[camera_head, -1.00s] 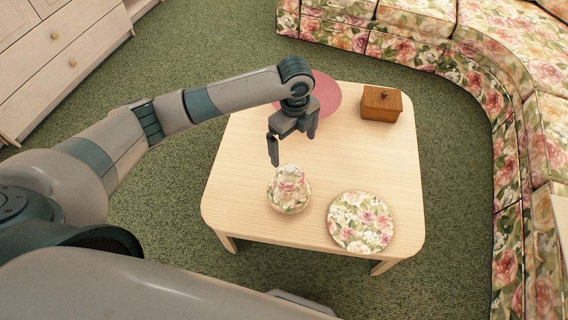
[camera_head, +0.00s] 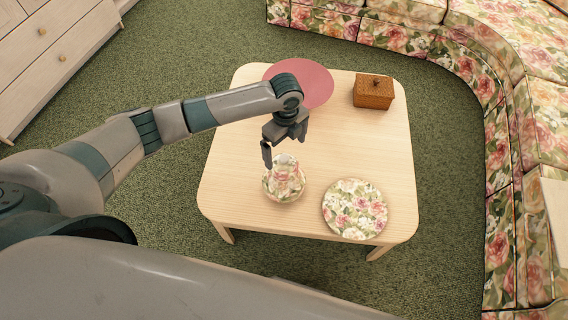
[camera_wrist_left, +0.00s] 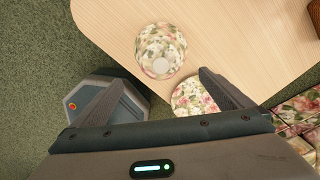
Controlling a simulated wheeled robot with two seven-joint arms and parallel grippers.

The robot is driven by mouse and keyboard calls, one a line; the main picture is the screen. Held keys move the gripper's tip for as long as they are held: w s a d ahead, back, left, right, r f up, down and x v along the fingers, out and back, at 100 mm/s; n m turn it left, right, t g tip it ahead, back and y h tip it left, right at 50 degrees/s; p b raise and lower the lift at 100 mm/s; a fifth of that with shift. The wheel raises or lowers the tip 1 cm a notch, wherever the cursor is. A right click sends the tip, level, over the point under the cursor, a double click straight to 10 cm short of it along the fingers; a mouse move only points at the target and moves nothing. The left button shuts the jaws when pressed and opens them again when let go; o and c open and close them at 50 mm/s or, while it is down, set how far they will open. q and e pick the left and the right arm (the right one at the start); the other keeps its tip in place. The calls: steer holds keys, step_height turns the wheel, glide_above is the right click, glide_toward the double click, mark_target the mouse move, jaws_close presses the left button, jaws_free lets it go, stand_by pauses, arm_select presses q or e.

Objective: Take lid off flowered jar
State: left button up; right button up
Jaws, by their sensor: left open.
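The flowered jar (camera_head: 284,187) stands upright on the light wood table (camera_head: 240,150), its flowered lid (camera_head: 285,163) on top. In the left wrist view the jar (camera_wrist_left: 147,57) is seen from above, with a pale round spot on the lid (camera_wrist_left: 161,66). My left gripper (camera_head: 284,153) is open and empty, with its fingers just above and behind the lid in the head view. In the left wrist view the jar lies beyond and between the fingers (camera_wrist_left: 158,95). I cannot tell whether a finger touches the lid. My right gripper is not in view.
A flowered round plate or mat (camera_head: 355,209) lies right of the jar. A wooden box (camera_head: 373,92) with a small knob stands at the back right. A pink round mat (camera_head: 312,82) lies at the back, partly behind my arm. A flowered sofa (camera_head: 497,150) curves around the right.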

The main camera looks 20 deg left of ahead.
mark_target(284, 162)
arm_select(q)
step_height(284, 162, down, 4)
steer(key=shift+r, duration=0.1)
steer(key=shift+f, duration=0.4)
steer(key=shift+f+p, duration=0.15)
steer(key=shift+p, duration=0.15)
steer(key=shift+w+a+f, duration=0.1)
steer(key=shift+a+f, duration=0.05)
steer(key=shift+f, duration=0.15)
steer(key=f, duration=0.2)
steer(key=f+p, duration=0.1)
steer(key=f, duration=0.1)
steer(key=shift+w+a+f, duration=0.1)
steer(key=shift+w+a, duration=0.05)
steer(key=shift+w, duration=0.05)
steer(key=c, duration=1.3)
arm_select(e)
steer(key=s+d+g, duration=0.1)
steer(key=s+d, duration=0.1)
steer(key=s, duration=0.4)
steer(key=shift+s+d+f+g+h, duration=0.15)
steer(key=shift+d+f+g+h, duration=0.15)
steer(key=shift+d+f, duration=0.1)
